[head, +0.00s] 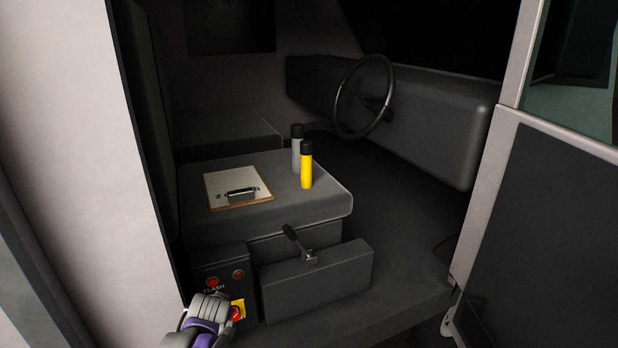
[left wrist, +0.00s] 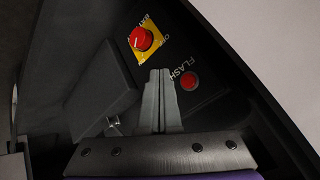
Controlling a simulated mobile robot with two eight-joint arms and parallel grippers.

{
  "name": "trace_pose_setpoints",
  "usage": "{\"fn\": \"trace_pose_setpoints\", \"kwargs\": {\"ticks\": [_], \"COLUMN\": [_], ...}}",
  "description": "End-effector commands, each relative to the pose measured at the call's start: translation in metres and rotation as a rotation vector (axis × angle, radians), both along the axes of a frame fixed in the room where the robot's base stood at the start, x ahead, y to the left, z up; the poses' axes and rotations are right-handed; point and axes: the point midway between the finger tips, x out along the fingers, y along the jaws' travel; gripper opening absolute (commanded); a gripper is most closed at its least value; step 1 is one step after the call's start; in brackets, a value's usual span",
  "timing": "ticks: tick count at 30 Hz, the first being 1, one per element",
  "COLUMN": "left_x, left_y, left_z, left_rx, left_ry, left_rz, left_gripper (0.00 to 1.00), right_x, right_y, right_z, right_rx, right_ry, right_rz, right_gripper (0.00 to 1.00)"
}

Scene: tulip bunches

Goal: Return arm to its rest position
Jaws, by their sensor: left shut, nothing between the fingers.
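My left gripper (head: 211,307) is at the bottom of the head view, in front of the dark control panel (head: 209,266) at the base of the seat. In the left wrist view its fingers (left wrist: 158,93) are shut together with nothing between them. A red rotary switch on a yellow plate (head: 237,311) is just right of the gripper and partly hidden by it. That switch shows clearly in the left wrist view (left wrist: 142,39). A red button marked FLASH (head: 212,282) sits above the gripper. It also shows in the left wrist view (left wrist: 189,81). My right gripper is not in view.
On the seat (head: 325,204) are a clipboard (head: 222,182), a yellow canister (head: 306,168) and a grey canister (head: 296,155). A dark box with a lever (head: 318,282) stands right of the panel. A steering wheel (head: 364,97) is behind. An open door (head: 540,235) bounds the right.

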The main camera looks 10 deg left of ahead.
Motion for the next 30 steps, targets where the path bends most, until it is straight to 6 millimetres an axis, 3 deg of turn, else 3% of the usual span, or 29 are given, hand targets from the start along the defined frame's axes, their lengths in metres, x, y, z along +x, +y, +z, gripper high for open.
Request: {"fn": "trace_pose_setpoints", "kwargs": {"ticks": [5, 9, 15, 18, 24, 30], "left_x": [-0.050, -0.115, -0.203, -0.234, -0.265, -0.268], "left_y": [-0.031, -0.066, -0.108, -0.121, -0.134, -0.135], "left_z": [0.026, 0.044, 0.049, 0.045, 0.037, 0.036], "left_rx": [-0.080, -0.184, -0.319, -0.368, -0.415, -0.420], "left_ry": [0.027, 0.069, 0.137, 0.164, 0.195, 0.199], "left_rz": [0.015, 0.037, 0.062, 0.071, 0.080, 0.082], "left_gripper": [0.00, 0.00, 0.00, 0.00, 0.00, 0.00], "right_x": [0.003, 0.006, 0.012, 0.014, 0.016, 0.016], "right_y": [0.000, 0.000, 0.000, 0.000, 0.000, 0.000], "right_z": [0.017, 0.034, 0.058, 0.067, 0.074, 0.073], "right_rx": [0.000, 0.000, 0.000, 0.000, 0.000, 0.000], "right_ry": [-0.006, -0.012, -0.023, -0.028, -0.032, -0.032], "right_rz": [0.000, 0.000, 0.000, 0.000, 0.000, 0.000], "right_gripper": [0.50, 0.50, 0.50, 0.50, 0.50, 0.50]}}
